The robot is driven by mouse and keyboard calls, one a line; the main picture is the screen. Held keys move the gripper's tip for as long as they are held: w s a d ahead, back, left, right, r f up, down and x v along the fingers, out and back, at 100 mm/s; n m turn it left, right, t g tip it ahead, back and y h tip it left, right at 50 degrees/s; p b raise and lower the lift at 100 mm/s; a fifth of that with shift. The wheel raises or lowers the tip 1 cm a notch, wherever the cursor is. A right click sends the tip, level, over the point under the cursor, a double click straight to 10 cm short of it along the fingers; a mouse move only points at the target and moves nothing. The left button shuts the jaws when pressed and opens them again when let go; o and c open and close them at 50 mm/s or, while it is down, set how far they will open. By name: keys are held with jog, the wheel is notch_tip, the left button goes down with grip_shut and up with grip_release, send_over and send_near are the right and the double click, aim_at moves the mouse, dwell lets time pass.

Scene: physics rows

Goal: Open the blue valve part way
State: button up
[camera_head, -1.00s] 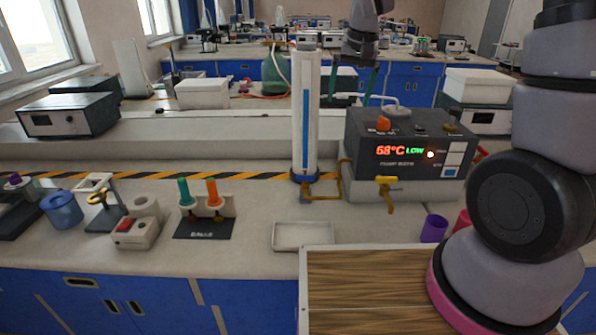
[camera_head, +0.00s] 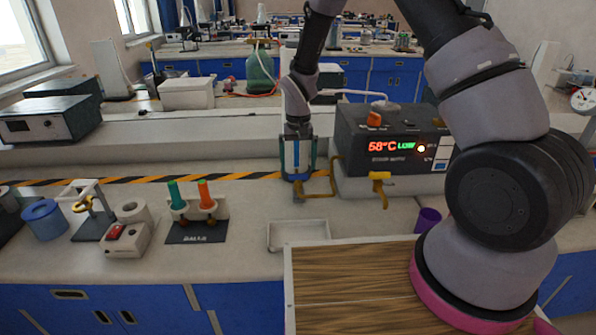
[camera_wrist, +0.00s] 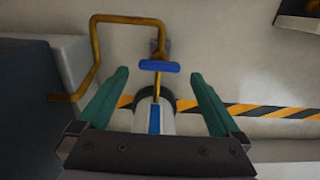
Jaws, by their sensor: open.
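The blue valve handle (camera_wrist: 158,66) is a short flat bar. It lies crosswise over the brass pipe (camera_wrist: 97,55), near the foot of the white column with a blue stripe (camera_wrist: 154,122). My gripper (camera_head: 298,172) points down at the column, left of the dark bath. Its green fingers are spread, and the wrist view shows the gripper (camera_wrist: 160,73) with the handle centred between the fingertips. No contact with the handle shows, and its depth relative to the tips is hard to tell. In the head view the fingers and arm hide much of the column.
The dark bath (camera_head: 385,133) with a lit display stands close on the right. A yellow tap (camera_head: 380,185) is on its front. A white tray (camera_head: 298,234) lies in front. A holder with green and orange handles (camera_head: 195,208) is at left; bench between is clear.

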aim_at(298, 178)
jog(key=shift+f, duration=1.6)
jog(key=shift+c, duration=0.3)
jog(key=c, duration=1.2)
jog(key=shift+n, duration=0.4)
jog(key=n, duration=0.3)
jog(key=shift+n, duration=2.6)
